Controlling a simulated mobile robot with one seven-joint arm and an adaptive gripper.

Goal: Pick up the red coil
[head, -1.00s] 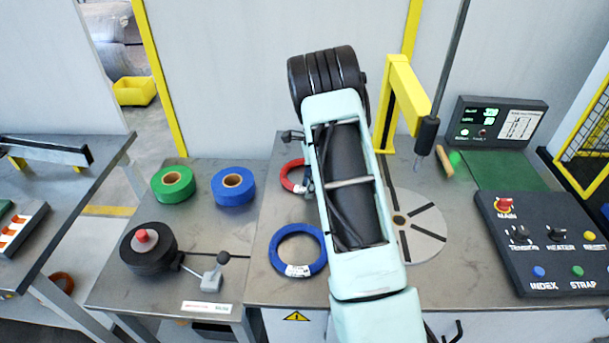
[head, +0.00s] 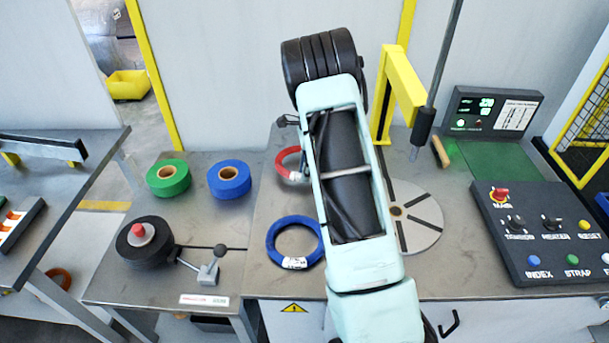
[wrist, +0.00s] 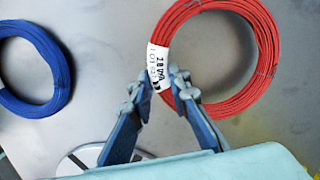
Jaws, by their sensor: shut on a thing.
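The red coil (head: 284,164) shows in the head view just left of my arm, which hides its right part. In the wrist view the red coil (wrist: 268,50) is a wound ring with a white label on its left side. My gripper (wrist: 160,92) has one finger on each side of the coil's lower left rim, at the label, and is shut on it. The fingertips are hidden behind my arm in the head view. I cannot tell whether the coil is clear of the table.
A blue coil (head: 272,248) lies on the metal table nearer the front; it also shows in the wrist view (wrist: 50,103). A round slotted plate (head: 425,225) is right of my arm. Green (head: 158,184) and blue (head: 222,188) tape rolls stand left. A control panel (head: 550,245) is right.

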